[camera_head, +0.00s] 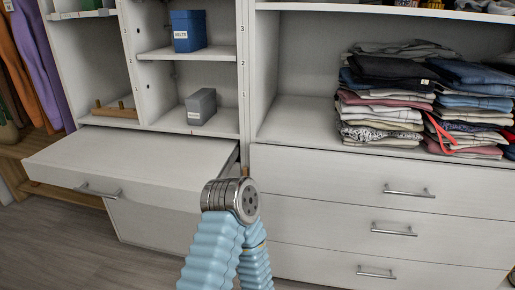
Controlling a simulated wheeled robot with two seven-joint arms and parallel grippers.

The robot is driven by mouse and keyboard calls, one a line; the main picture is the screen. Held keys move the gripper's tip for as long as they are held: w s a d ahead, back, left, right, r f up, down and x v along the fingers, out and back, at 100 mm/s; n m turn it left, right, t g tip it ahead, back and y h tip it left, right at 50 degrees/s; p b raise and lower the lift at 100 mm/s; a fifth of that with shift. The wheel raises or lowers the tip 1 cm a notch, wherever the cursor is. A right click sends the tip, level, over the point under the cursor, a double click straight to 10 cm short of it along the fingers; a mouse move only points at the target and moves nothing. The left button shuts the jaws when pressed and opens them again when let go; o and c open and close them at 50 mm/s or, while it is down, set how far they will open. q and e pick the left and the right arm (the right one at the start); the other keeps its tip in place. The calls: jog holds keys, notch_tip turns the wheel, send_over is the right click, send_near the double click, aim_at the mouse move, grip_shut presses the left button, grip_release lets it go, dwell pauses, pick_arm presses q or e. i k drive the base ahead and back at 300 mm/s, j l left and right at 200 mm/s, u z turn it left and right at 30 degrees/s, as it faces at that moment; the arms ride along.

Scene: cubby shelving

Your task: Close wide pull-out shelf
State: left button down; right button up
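The wide pull-out shelf (140,158) is a flat white board at the left of the head view. It is pulled out well in front of the cabinet, with a dark gap and slide showing along its right side. Its front face carries a metal bar handle (97,190). A part of my own arm, a metal joint with blue ribbed sleeves, stands in front of the shelf's right front corner and hides it. I cannot tell whether the arm touches the shelf. Neither of my grippers shows.
Right of the shelf are several shut drawers with bar handles (410,191). Folded clothes (385,100) lie above them. Cubbies behind the shelf hold a blue box (188,31), a grey box (201,107) and a wooden tray (115,110). Floor (70,245) is clear at lower left.

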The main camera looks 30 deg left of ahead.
aim_at(159, 168)
jog(key=u, duration=2.3)
